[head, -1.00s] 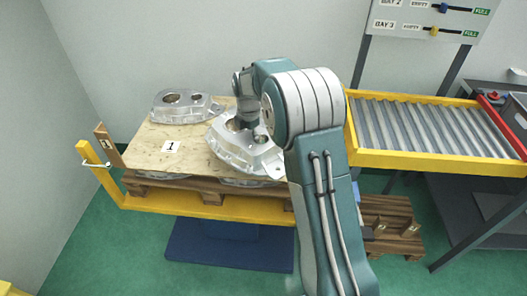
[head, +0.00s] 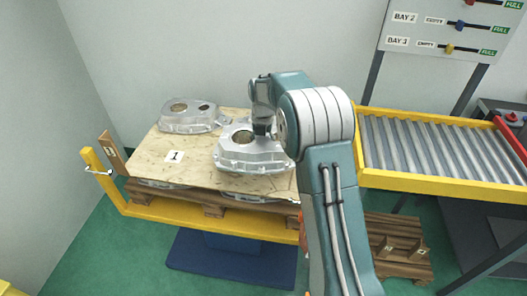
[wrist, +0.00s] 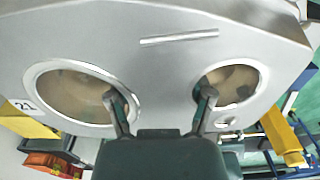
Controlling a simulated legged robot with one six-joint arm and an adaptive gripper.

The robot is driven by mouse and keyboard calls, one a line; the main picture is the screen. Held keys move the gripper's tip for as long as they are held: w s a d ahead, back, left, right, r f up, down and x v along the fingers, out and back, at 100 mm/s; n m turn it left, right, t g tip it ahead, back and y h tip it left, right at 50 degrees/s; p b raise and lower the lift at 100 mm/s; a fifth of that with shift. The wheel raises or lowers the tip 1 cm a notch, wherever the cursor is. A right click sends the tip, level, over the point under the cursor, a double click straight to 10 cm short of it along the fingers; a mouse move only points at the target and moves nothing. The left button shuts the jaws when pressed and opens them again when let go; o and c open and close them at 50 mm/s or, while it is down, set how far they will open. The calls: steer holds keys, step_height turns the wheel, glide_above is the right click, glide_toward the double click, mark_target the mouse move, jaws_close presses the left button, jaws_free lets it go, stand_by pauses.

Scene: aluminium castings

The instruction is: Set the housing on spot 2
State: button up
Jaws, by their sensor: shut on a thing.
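My gripper (wrist: 161,108) is shut on a silver aluminium housing. One finger reaches into each of its two round openings, with the metal bridge between them. In the head view the held housing (head: 238,160) is over the right part of a plywood board (head: 150,160), roughly level. I cannot tell whether it touches the board. It fills much of the wrist view (wrist: 170,75). Another housing (head: 187,117) sits on the board's far left. A white label reading 1 (head: 175,156) is on the board's near left. No label reading 2 shows in the head view.
The board lies on a wooden pallet (head: 210,208) in a yellow frame (head: 240,231). A roller conveyor (head: 430,145) with yellow rails stands at the right. A smaller pallet (head: 395,260) lies on the floor below it. Bare board shows around label 1.

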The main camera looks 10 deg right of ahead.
mark_target(263, 138)
step_height(263, 138, down, 8)
steer(key=shift+r, duration=0.15)
steer(key=o, duration=1.3)
step_height(263, 138, up, 12)
steer(key=s+r+m+t, duration=0.3)
steer(key=s+r+m, duration=1.2)
steer(key=s, duration=0.2)
steer(key=s+m+t, duration=0.2)
steer(key=s+m, duration=1.4)
steer(key=s, duration=0.4)
steer(key=shift+f+m+t, duration=0.3)
steer(key=shift+f, duration=0.15)
